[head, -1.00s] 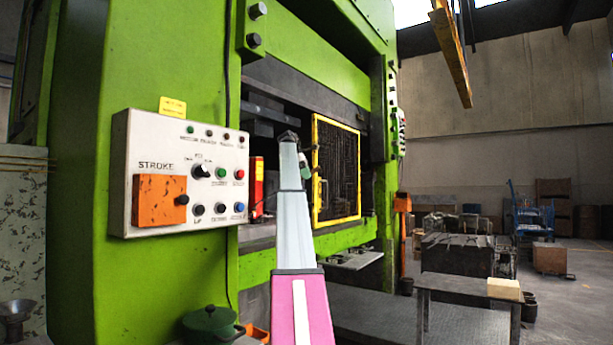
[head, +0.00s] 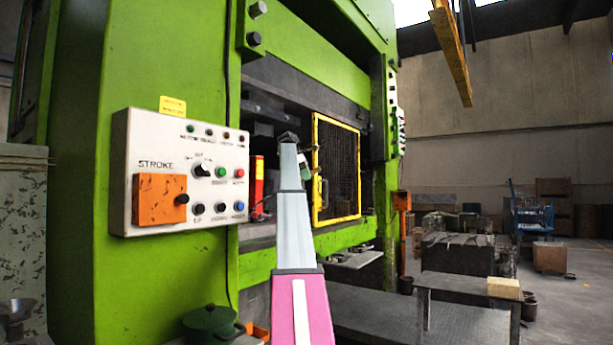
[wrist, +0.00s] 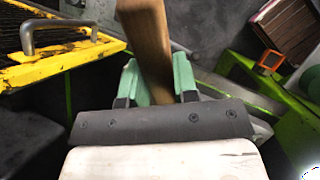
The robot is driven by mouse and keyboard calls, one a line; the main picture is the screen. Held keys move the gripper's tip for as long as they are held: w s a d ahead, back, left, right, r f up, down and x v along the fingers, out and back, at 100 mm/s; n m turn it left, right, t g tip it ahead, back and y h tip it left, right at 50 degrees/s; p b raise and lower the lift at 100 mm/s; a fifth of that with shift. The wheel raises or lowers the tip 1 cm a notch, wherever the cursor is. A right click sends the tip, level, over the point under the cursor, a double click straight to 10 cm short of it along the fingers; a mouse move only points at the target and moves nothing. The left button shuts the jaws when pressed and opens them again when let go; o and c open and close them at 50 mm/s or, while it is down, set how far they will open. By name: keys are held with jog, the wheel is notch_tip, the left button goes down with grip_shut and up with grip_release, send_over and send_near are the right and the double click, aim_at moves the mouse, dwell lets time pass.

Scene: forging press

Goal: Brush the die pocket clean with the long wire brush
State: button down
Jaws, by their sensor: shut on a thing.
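My gripper (wrist: 157,78) has green fingers shut on a brown wooden handle (wrist: 146,35) in the wrist view. The handle runs up out of the top of the picture, so no bristles show; it looks like the wire brush's handle. In the head view my gripper (head: 305,168) is small and partly hidden behind my arm, in front of the press opening. The green press (head: 165,75) fills the left and middle. The die pocket cannot be made out in either view.
A yellow-framed mesh guard (head: 338,170) stands beside the opening; its yellow frame and metal handle show close at left in the wrist view (wrist: 65,65). A control panel (head: 185,172) is on the press's left column. A table with a yellowish block (head: 505,288) stands at right.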

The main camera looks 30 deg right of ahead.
jog(key=shift+f, duration=0.8)
dwell(1.3)
jog(key=shift+w+a+r, duration=0.1)
jog(key=shift+w+a, duration=0.05)
jog(key=shift+w, duration=0.2)
jog(key=shift+s, duration=0.1)
dwell(0.4)
jog(key=shift+s+d, duration=0.3)
jog(key=shift+s, duration=0.3)
jog(key=shift+w, duration=0.2)
jog(key=shift+w+a, duration=0.25)
jog(key=shift+w, duration=0.2)
jog(key=shift+s, duration=0.15)
dwell(0.3)
jog(key=shift+s+d, duration=0.25)
jog(key=shift+s, duration=0.2)
